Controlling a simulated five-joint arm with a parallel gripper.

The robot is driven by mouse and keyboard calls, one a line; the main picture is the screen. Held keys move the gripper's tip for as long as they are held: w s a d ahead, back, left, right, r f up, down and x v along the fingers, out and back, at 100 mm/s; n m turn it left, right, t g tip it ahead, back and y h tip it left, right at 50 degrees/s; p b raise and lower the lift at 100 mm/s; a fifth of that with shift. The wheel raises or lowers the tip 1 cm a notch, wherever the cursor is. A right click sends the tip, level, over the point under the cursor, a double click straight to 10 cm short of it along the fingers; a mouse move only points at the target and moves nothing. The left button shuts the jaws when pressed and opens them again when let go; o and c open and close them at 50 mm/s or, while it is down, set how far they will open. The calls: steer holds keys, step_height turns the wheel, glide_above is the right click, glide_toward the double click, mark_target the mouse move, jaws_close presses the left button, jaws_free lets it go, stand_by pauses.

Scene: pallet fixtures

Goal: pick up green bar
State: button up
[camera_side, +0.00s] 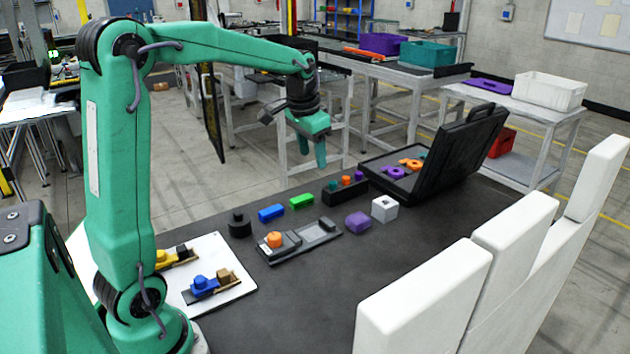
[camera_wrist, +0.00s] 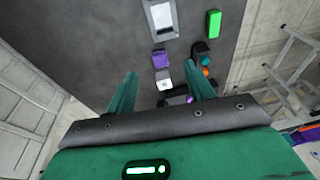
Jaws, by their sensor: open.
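The green bar (camera_side: 301,200) lies on the dark table, between a blue bar and a black holder. In the wrist view the green bar (camera_wrist: 213,24) shows near the top, right of centre. My gripper (camera_side: 312,162) is open and empty, high above the table and clear of the bar. In the wrist view my gripper's two green fingers (camera_wrist: 161,76) stand apart, and the bar lies beyond them, up and to the right.
A blue bar (camera_side: 271,212), a black holder with coloured pegs (camera_side: 345,193), a purple block (camera_side: 358,220) and a white cube (camera_side: 384,208) stand nearby. A grey fixture (camera_side: 320,229) lies in front. An open black case (camera_side: 455,150) stands right.

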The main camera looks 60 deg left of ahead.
steer(key=w+a+f+g, duration=0.1)
steer(key=w+a+f, duration=0.45)
steer(key=a, duration=0.25)
steer(key=g, duration=0.1)
glide_above(300, 199)
steer(key=shift+h, duration=0.4)
step_height(300, 199, down, 11)
steer(key=shift+r, duration=0.1)
steer(key=shift+a+f, duration=0.1)
steer(key=shift+f, duration=3.8)
steer(key=c, duration=1.1)
steer(key=shift+c, duration=0.2)
steer(key=shift+r, duration=0.2)
